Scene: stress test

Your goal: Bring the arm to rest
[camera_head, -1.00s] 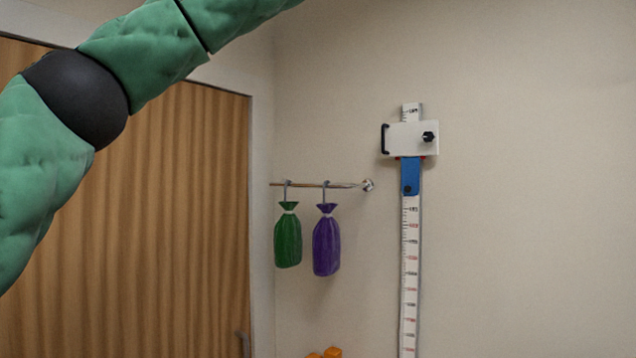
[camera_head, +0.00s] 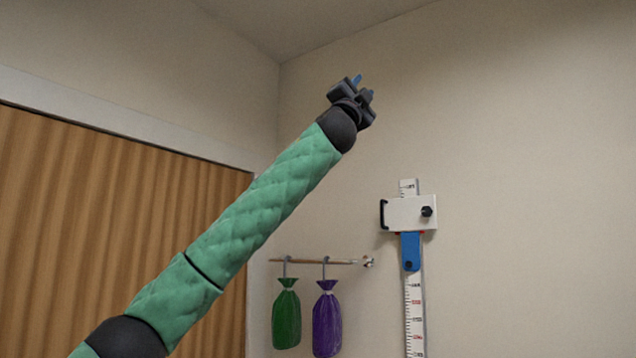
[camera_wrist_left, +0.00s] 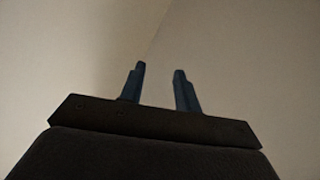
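My left arm, in a green quilted sleeve, comes in from the lower left in the head view and reaches up to the right. My left gripper (camera_head: 365,88) is at its end, high in front of the wall, above the height scale. In the left wrist view its two blue fingers (camera_wrist_left: 159,85) stand apart with nothing between them. Only bare wall shows beyond them. My right gripper is in neither view.
A white height scale (camera_head: 415,310) with a white sliding block (camera_head: 409,213) is on the wall. A green bag (camera_head: 286,318) and a purple bag (camera_head: 326,322) hang from a rod (camera_head: 315,261). A wooden door (camera_head: 60,220) is at the left. The upper wall is clear.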

